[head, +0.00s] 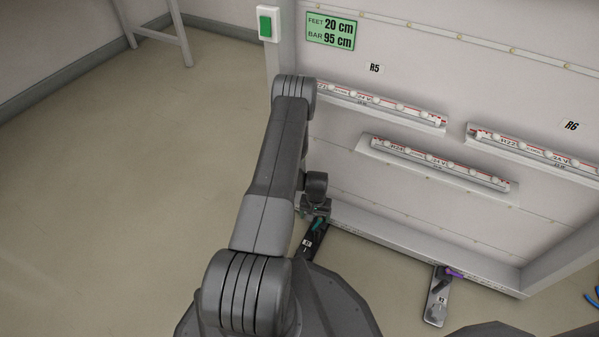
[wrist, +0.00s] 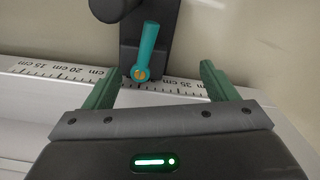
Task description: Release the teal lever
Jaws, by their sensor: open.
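The teal lever (wrist: 147,50) stands out from a dark bracket in the wrist view, with an orange mark at its near end. My gripper (wrist: 160,80) is open, its two green fingers spread to the left and right of the lever's near end. I see no finger touching the lever. In the head view the teal lever (head: 318,224) shows small on a dark labelled foot (head: 313,241) at the frame's lower left corner. My gripper (head: 315,208) is just above it, partly hidden by my arm.
A ruler strip (wrist: 60,70) runs along the frame edge. A second foot with a purple lever (head: 453,272) stands to the right. Lamp bars (head: 435,162) are mounted on the panel (head: 340,135). A green switch (head: 266,24) is on the post.

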